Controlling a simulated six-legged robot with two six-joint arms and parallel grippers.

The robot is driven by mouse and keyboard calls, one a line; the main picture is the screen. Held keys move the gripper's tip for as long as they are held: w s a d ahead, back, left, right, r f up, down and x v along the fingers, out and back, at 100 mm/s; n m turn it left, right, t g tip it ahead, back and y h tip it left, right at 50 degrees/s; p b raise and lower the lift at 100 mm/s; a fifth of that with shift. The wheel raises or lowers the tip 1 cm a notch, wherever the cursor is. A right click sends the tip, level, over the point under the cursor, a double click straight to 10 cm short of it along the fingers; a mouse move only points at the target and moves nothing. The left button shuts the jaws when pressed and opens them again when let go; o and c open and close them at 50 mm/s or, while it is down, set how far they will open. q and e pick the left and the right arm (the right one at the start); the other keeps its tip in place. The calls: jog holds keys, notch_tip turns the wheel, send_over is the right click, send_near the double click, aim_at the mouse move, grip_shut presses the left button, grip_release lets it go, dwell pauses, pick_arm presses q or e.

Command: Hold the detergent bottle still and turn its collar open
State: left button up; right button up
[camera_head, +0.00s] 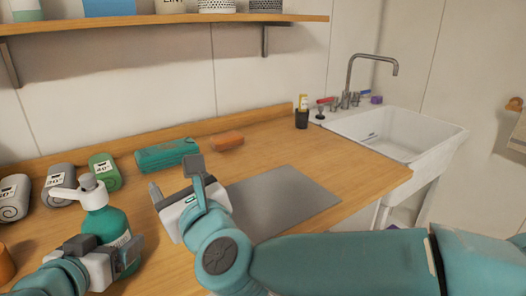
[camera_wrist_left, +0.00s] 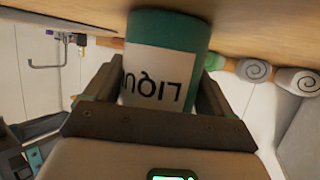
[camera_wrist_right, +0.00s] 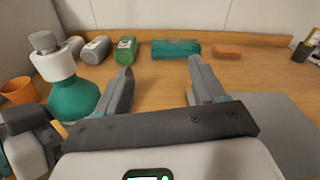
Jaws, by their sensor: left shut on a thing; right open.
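The teal detergent bottle (camera_head: 107,222) stands upright on the wooden counter, with a white collar and pump top (camera_head: 93,192). Its label shows in the left wrist view (camera_wrist_left: 155,82). My left gripper (camera_head: 108,256) is shut around the bottle's body. My right gripper (camera_head: 176,180) is open and empty, to the right of the bottle and apart from it. In the right wrist view the white collar (camera_wrist_right: 54,65) is left of the open fingers (camera_wrist_right: 160,88). The lower part of the bottle is partly hidden by my left gripper.
Rolled towels (camera_head: 60,184) and a green one (camera_head: 104,171) lie behind the bottle. A teal pack (camera_head: 167,155) and an orange block (camera_head: 227,141) lie further right. A grey mat (camera_head: 285,200) lies right of my right gripper. An orange cup (camera_wrist_right: 20,90) stands left.

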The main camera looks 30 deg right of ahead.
jog(key=w+d+f+h, duration=0.1)
jog(key=w+d+h, duration=0.1)
jog(key=d, duration=0.8)
jog(key=w+d+f+g+h, duration=0.1)
jog(key=w+d+h, duration=0.2)
jog(key=d, duration=0.7)
jog(key=shift+w+d+g+h, duration=0.15)
jog(key=shift+d+g+h, duration=0.15)
jog(key=shift+h, duration=0.1)
jog(key=shift+a, duration=0.1)
